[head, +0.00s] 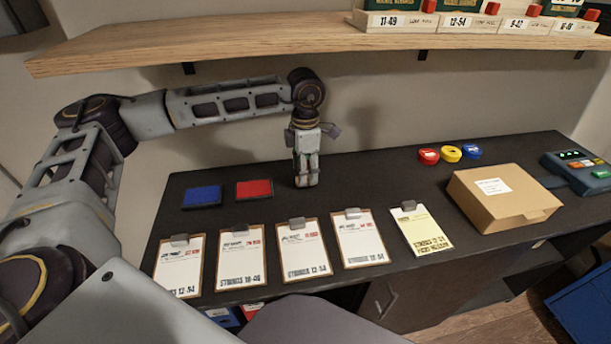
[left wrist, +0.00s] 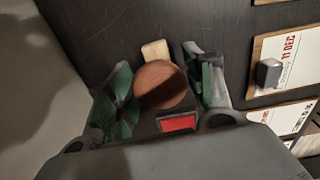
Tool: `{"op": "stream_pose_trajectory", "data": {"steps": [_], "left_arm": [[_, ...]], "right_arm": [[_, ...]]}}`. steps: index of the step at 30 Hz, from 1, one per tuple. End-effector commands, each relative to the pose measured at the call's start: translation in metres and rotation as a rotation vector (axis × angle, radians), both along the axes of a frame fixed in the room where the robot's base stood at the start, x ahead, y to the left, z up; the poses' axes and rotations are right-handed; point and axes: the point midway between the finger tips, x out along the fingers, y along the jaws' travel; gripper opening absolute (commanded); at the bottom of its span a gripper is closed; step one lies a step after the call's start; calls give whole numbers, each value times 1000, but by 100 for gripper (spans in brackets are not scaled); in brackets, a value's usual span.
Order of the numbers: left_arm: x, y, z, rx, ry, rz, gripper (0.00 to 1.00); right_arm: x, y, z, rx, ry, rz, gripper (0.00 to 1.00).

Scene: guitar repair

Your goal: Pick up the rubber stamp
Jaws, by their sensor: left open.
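The rubber stamp (left wrist: 160,84) shows in the left wrist view as a round brown wooden knob with a pale wooden piece (left wrist: 155,50) beside it. It is between the two fingers of my left gripper (left wrist: 165,92), with a gap visible on at least the left side. My left gripper is open, and its fingers have green inner pads. In the head view, my left gripper (head: 306,183) points straight down over the dark workbench, just right of the red ink pad (head: 254,190). The stamp is hidden there. My right gripper is not in view.
A blue ink pad (head: 202,197) lies left of the red one. Several clipboards (head: 304,250) line the front edge. A wooden shelf (head: 270,40) hangs above my left arm.

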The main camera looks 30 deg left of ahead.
Motion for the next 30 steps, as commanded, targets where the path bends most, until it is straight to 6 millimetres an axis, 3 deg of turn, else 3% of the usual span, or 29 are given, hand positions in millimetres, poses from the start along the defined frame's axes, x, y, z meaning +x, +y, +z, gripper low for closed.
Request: {"op": "stream_pose_trajectory", "data": {"steps": [9, 24, 30], "left_arm": [[1, 0, -29, 1, -1, 1, 52], [1, 0, -30, 0, -1, 1, 52], [1, 0, -30, 0, -1, 1, 26]], "right_arm": [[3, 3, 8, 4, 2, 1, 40], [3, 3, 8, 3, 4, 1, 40], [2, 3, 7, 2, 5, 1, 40]]}}
